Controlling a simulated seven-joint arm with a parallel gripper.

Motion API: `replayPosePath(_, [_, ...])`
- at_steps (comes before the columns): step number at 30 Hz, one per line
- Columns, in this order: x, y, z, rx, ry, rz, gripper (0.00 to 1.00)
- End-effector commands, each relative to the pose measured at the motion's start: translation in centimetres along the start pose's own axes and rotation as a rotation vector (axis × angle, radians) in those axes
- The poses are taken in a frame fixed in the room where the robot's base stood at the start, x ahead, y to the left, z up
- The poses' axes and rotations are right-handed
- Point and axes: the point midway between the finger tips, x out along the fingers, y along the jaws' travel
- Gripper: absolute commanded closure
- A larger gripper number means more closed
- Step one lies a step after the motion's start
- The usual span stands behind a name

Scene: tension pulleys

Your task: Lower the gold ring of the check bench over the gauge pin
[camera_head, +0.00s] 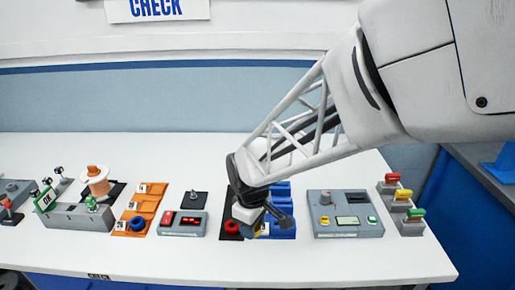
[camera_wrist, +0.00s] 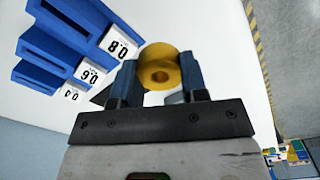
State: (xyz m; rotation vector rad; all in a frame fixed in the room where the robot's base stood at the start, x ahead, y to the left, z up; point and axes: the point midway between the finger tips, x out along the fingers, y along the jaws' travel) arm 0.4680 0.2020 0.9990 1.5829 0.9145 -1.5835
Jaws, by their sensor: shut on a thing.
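The gold ring (camera_wrist: 158,52) sits between the two fingertips of my gripper (camera_wrist: 160,82) in the wrist view, its hole facing the camera. My gripper is shut on it. In the head view my gripper (camera_head: 257,214) is over the bench beside the blue stepped rack (camera_head: 284,230), and only a small yellowish bit of the ring shows. A short grey pin (camera_head: 194,194) stands on a dark square plate left of my gripper, behind a grey box with a red display (camera_head: 182,223). I cannot tell for sure that it is the gauge pin.
A red ring (camera_head: 233,227) lies left of my gripper. An orange stepped rack (camera_head: 144,208) with a blue ring (camera_head: 138,223) stands farther left. A grey meter box (camera_head: 344,214) and coloured blocks (camera_head: 403,205) stand right. The bench front is clear.

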Motion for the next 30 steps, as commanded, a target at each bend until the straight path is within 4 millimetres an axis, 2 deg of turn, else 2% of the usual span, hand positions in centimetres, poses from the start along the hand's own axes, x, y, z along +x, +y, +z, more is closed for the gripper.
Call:
replayPosePath(21, [-3.0, 0.0, 0.0, 0.000, 0.001, 0.000, 0.84])
replayPosePath(30, [-3.1, 0.0, 0.0, 0.000, 0.000, 0.000, 0.84])
